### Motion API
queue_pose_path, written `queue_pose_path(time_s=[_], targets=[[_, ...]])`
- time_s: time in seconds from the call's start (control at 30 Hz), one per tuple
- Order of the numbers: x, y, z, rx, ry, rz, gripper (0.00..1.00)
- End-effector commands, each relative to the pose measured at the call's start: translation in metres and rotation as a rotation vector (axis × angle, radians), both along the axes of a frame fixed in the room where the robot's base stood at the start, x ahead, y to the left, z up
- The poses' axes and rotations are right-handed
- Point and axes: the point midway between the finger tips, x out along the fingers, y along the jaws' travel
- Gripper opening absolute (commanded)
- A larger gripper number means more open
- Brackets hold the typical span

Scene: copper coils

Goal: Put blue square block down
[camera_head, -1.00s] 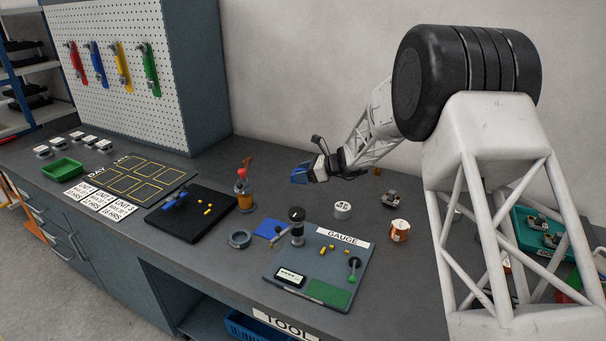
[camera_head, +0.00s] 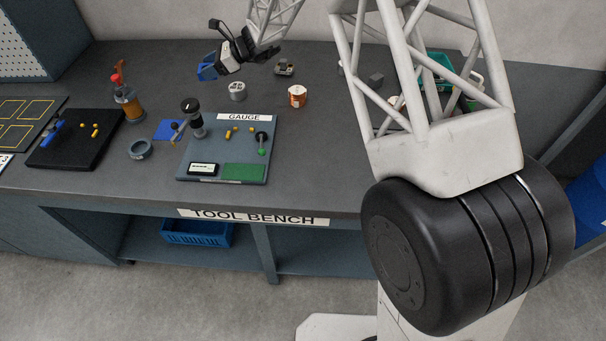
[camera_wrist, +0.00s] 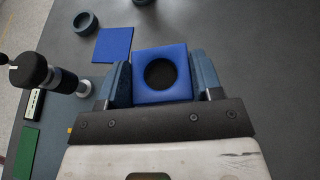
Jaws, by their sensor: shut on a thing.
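The blue square block (camera_wrist: 178,56) has a round dark recess or hole in its face. In the wrist view it sits between the two dark blue-grey fingers of my gripper (camera_wrist: 162,75), which is shut on it. In the head view my gripper (camera_head: 208,68) is at the back of the bench with the blue block at its end, small and hard to separate from the fingers. It appears held above the bench top. A flat blue square (camera_head: 168,130) lies on the bench left of the gauge plate; in the wrist view this square (camera_wrist: 112,45) is beyond the block, up and left.
The gauge plate (camera_head: 213,153) carries a black-knobbed post (camera_head: 191,108). A grey ring (camera_head: 140,149), a white cylinder (camera_head: 237,91) and a copper coil (camera_head: 297,96) stand nearby. A black tray (camera_head: 62,152) is at left. The bench (camera_head: 318,150) is clear right of the gauge.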

Motion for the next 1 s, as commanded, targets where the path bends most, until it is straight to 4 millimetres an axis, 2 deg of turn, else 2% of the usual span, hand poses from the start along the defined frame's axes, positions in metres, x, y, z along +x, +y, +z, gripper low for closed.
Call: queue_pose_path(time_s=[0.1,0.5,0.77,1.0], targets=[[-0.013,-0.035,0.001,-0.004,-0.002,-0.013,0.28],[-0.073,-0.138,-0.004,-0.014,-0.003,-0.046,0.28],[-0.121,-0.197,-0.009,-0.018,-0.003,-0.068,0.28],[-0.172,-0.245,-0.014,-0.017,-0.001,-0.087,0.28]])
